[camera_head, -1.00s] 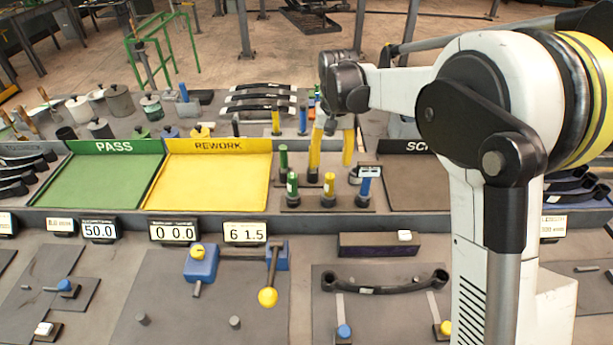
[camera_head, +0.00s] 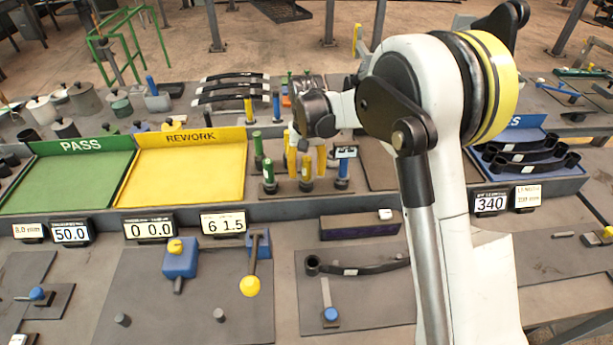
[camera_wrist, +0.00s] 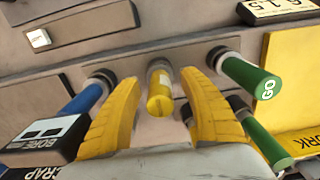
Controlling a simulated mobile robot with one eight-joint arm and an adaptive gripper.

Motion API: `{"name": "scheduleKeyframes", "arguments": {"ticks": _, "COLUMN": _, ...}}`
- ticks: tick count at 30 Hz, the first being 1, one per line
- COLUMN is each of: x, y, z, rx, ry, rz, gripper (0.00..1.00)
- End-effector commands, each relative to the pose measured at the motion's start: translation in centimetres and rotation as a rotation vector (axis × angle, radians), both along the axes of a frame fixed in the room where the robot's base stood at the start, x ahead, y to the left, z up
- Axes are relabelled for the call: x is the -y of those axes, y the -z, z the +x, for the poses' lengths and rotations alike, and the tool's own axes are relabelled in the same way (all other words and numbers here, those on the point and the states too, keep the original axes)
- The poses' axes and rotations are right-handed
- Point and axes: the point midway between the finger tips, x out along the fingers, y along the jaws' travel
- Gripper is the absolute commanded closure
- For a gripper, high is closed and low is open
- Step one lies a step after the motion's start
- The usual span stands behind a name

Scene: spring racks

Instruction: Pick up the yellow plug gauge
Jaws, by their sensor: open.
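The yellow plug gauge (camera_head: 307,168) stands upright on the rack between green and blue gauges. In the wrist view it shows end-on as a yellow handle (camera_wrist: 160,92) with a pale band. My gripper (camera_head: 306,164) is open, with one yellow finger on each side of the gauge. In the wrist view the fingers (camera_wrist: 154,84) flank the handle, with visible gaps on both sides. The base of the gauge is partly hidden.
Green gauges (camera_wrist: 252,78) stand close to the right finger in the wrist view, and a blue gauge (camera_wrist: 85,102) with a bore label block (camera_wrist: 45,138) is close to the left. The yellow REWORK tray (camera_head: 190,175) lies left of the rack.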

Motion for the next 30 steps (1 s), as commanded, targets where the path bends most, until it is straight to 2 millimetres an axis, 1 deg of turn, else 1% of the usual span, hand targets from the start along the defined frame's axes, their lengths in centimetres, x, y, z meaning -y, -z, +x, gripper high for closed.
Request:
{"name": "scheduleKeyframes", "arguments": {"ticks": 2, "x": 0.0, "y": -0.1, "z": 0.0, "rx": 0.0, "ry": 0.0, "rz": 0.0, "gripper": 0.51}}
{"name": "scheduleKeyframes", "arguments": {"ticks": 3, "x": 0.0, "y": -0.1, "z": 0.0, "rx": 0.0, "ry": 0.0, "rz": 0.0, "gripper": 0.64}}
{"name": "scheduleKeyframes", "arguments": {"ticks": 5, "x": 0.0, "y": -0.1, "z": 0.0, "rx": 0.0, "ry": 0.0, "rz": 0.0, "gripper": 0.82}}
{"name": "scheduleKeyframes", "arguments": {"ticks": 6, "x": 0.0, "y": -0.1, "z": 0.0, "rx": 0.0, "ry": 0.0, "rz": 0.0, "gripper": 0.94}}
{"name": "scheduleKeyframes", "arguments": {"ticks": 7, "x": 0.0, "y": -0.1, "z": 0.0, "rx": 0.0, "ry": 0.0, "rz": 0.0, "gripper": 1.0}}
{"name": "scheduleKeyframes", "arguments": {"ticks": 15, "x": 0.0, "y": -0.1, "z": 0.0, "rx": 0.0, "ry": 0.0, "rz": 0.0, "gripper": 1.0}}
{"name": "scheduleKeyframes", "arguments": {"ticks": 18, "x": 0.0, "y": -0.8, "z": 0.0, "rx": 0.0, "ry": 0.0, "rz": 0.0, "gripper": 1.0}}
{"name": "scheduleKeyframes", "arguments": {"ticks": 20, "x": 0.0, "y": -1.6, "z": 0.0, "rx": 0.0, "ry": 0.0, "rz": 0.0, "gripper": 1.0}}
{"name": "scheduleKeyframes", "arguments": {"ticks": 27, "x": 0.0, "y": -6.7, "z": 0.0, "rx": 0.0, "ry": 0.0, "rz": 0.0, "gripper": 1.0}}
{"name": "scheduleKeyframes", "arguments": {"ticks": 30, "x": 0.0, "y": -8.5, "z": 0.0, "rx": 0.0, "ry": 0.0, "rz": 0.0, "gripper": 1.0}}
